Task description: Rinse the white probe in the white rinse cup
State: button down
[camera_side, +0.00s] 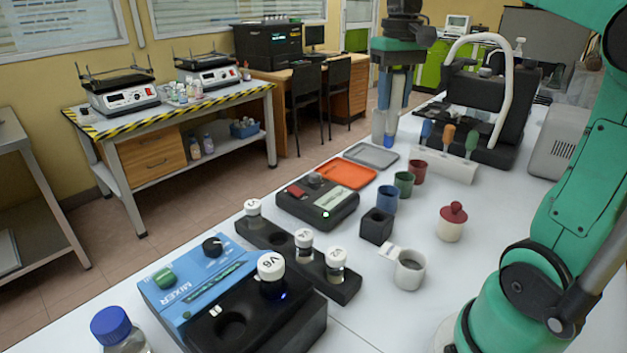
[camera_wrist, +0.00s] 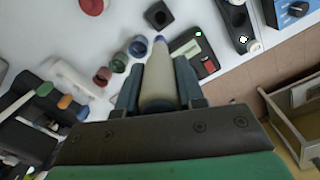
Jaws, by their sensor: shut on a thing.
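My gripper (camera_side: 390,135) points down above the far part of the bench. It is shut on a pale probe with a blue tip; in the wrist view the white probe (camera_wrist: 158,85) sits between the two fingers, its tip pointing away from the palm. The tip is in the air, clear of any cup. The white rinse cup (camera_side: 409,270) stands upright on the near bench with a white tab at its left, well nearer the side camera than my gripper. I cannot make out the rinse cup in the wrist view.
Blue (camera_side: 387,199), green (camera_side: 404,184) and red (camera_side: 417,171) cups stand between my gripper and the rinse cup. A black block (camera_side: 377,226) and a red-lidded jar (camera_side: 451,224) stand near it. A white rack (camera_side: 440,163) holds blue, orange and green handles. An orange tray (camera_side: 347,173) lies left.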

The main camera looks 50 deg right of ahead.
jog(key=shift+s+r, duration=0.1)
jog(key=shift+r, duration=0.2)
jog(key=shift+s+a, duration=0.25)
jog(key=s+a+f, duration=0.3)
jog(key=s+f, duration=0.1)
jog(key=f, duration=0.3)
jog(key=s+a+f, duration=0.3)
jog(key=s+f, duration=0.2)
jog(key=f, duration=0.2)
jog(key=shift+s, duration=0.2)
jog(key=shift+f, duration=0.1)
jog(key=shift+f, duration=1.15)
jog(key=shift+f, duration=1.25)
jog(key=shift+f, duration=0.1)
